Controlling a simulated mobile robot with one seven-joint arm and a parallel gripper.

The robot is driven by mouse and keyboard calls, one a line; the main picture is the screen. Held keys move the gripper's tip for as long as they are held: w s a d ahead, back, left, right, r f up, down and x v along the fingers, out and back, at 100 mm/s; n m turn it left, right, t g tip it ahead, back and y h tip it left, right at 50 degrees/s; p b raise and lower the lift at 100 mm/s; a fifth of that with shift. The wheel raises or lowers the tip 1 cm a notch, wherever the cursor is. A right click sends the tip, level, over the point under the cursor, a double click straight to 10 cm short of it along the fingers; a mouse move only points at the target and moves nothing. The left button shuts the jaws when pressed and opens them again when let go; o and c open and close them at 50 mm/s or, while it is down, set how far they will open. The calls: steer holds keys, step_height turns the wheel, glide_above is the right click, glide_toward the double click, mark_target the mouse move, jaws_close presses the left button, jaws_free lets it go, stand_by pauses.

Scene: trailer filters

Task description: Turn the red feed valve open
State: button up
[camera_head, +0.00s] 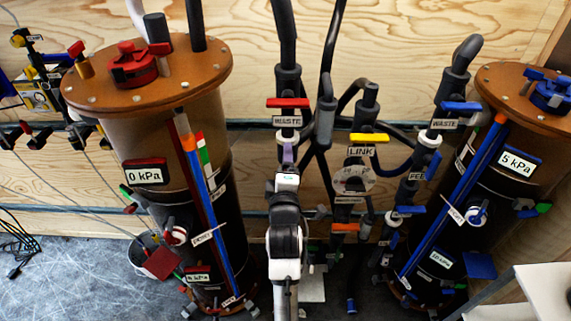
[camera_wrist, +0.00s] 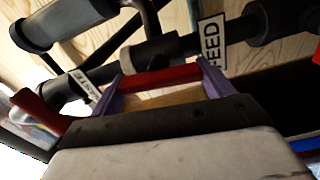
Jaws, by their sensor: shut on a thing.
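The red feed valve handle (camera_wrist: 160,79) shows in the wrist view, in front of a dark pipe with a white FEED label (camera_wrist: 212,42). My gripper (camera_wrist: 161,75) has its purple fingers at the two ends of this handle and is shut on it. The handle looks roughly in line with the pipe, but its exact angle is hard to tell. In the head view my gripper (camera_head: 288,156) is at the middle pipe, below the red WASTE valve handle (camera_head: 288,103). There my gripper and arm hide the feed valve.
The red WASTE handle also shows close by in the wrist view (camera_wrist: 38,111). A brown-topped filter tank (camera_head: 150,80) stands left, another (camera_head: 535,98) right. A yellow LINK handle (camera_head: 369,138) and dark hoses crowd the right of my gripper. Open floor (camera_head: 80,270) lies at lower left.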

steer(key=shift+r+n, duration=0.1)
steer(key=shift+n, duration=0.4)
stand_by(0.3)
steer(key=o, duration=0.9)
steer(key=shift+o, duration=0.2)
